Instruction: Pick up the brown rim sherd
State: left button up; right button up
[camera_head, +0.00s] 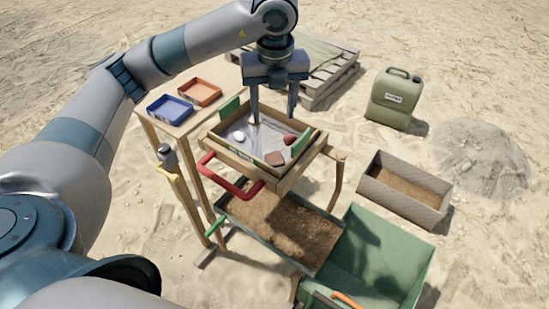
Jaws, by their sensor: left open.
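A wooden-framed sieve (229,157) stands on a wooden stand and holds a few small finds. A flat brown piece (274,158) lies near its front side, and a darker reddish-brown piece (290,140) lies at its right. I cannot tell for certain which of these is the brown rim sherd. A white rounded piece (239,136) lies toward the left of the sieve. My left gripper (274,119) points down over the back of the sieve, its fingers apart with nothing between them. My right gripper is not in view.
A blue tray (169,108) and an orange tray (199,91) stand on the table at left. The sieve has a red handle (231,184) and green end plates. A soil-filled tray (283,229) is below; a green wheelbarrow-like bin (385,250) is at front right.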

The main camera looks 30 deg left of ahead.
pick_arm(q)
jog(key=shift+f, duration=0.1)
jog(key=p, duration=0.3)
send_near(274, 158)
jog(key=shift+s+a+f, duration=0.1)
jog(key=shift+a+f, duration=0.15)
jog(key=shift+f, duration=0.7)
jog(key=shift+f+p, duration=0.45)
jog(key=shift+p, duration=0.15)
jog(key=f+p, duration=0.1)
jog(key=f, duration=0.1)
jog(key=f+p, duration=0.1)
jog(key=shift+w+f, duration=0.4)
jog(key=shift+w+a+f, duration=0.1)
jog(key=shift+f, duration=0.15)
